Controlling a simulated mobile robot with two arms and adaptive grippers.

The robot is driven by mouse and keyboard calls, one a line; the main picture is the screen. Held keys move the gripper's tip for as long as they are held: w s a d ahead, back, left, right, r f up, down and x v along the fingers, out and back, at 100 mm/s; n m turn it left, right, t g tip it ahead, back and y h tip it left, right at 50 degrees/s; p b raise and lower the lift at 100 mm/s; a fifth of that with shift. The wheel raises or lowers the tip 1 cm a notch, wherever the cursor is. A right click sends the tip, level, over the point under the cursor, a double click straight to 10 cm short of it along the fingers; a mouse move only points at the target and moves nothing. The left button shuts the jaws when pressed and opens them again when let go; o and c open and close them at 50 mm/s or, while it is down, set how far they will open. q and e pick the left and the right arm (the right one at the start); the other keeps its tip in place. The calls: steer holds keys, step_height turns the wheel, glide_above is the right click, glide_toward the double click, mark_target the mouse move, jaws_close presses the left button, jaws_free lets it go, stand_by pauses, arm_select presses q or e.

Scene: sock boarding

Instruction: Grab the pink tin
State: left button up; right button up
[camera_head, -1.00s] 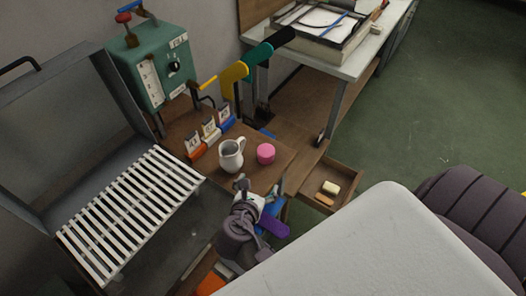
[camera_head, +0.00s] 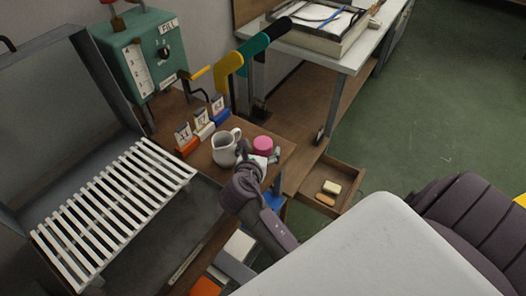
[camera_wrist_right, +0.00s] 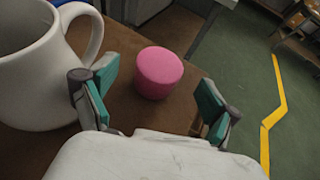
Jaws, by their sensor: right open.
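The pink tin (camera_head: 263,144) is a small round tin standing on the brown wooden table (camera_head: 280,163), just right of a white jug (camera_head: 225,149). My right gripper (camera_head: 259,160) is at the near side of the tin. In the right wrist view the tin (camera_wrist_right: 159,72) stands ahead of and between the two open teal-padded fingers (camera_wrist_right: 152,100), with no finger closed on it. The jug (camera_wrist_right: 36,70) is close beside the left finger in that view. My left gripper is not in view.
Coloured blocks with numbered cards (camera_head: 201,129) stand behind the jug. A slatted white rack (camera_head: 115,210) lies to the left. An open drawer (camera_head: 346,180) with small bars is at the right. A large white surface (camera_head: 375,250) fills the front.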

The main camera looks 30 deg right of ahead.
steer(key=shift+b+x, duration=0.7)
steer(key=shift+x, duration=0.55)
steer(key=shift+w+d+f, duration=0.1)
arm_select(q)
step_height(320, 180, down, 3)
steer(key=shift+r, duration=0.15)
arm_select(e)
steer(key=c, duration=1.3)
